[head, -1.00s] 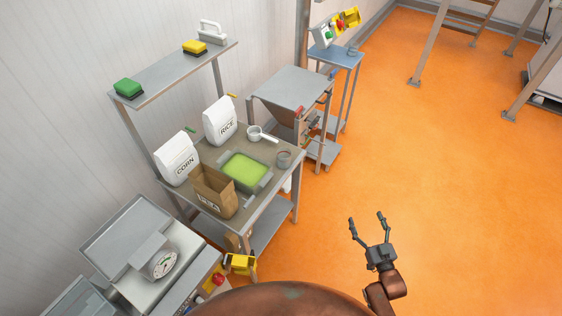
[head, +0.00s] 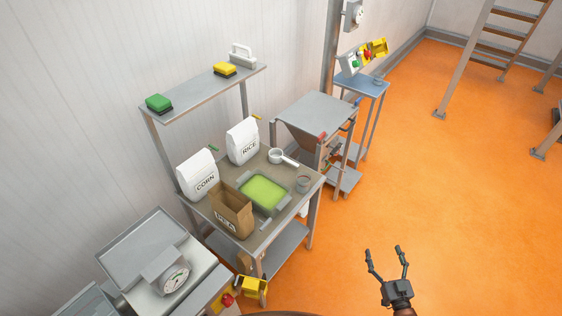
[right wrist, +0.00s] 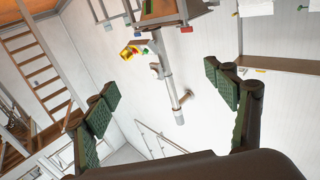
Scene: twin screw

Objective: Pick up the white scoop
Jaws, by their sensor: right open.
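The white scoop (head: 281,157) lies on the steel work table (head: 262,227), near its back right corner, right of the rice bag. Its handle points right in the head view. My right gripper (head: 387,258) is open and empty over the orange floor, well to the right of the table and apart from the scoop. Its two spread fingers also show in the right wrist view (right wrist: 165,100), with nothing between them. I cannot make out the scoop in the right wrist view. My left gripper does not show.
A shelf (head: 205,94) hangs over the back. Open floor (head: 460,200) lies to the right.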

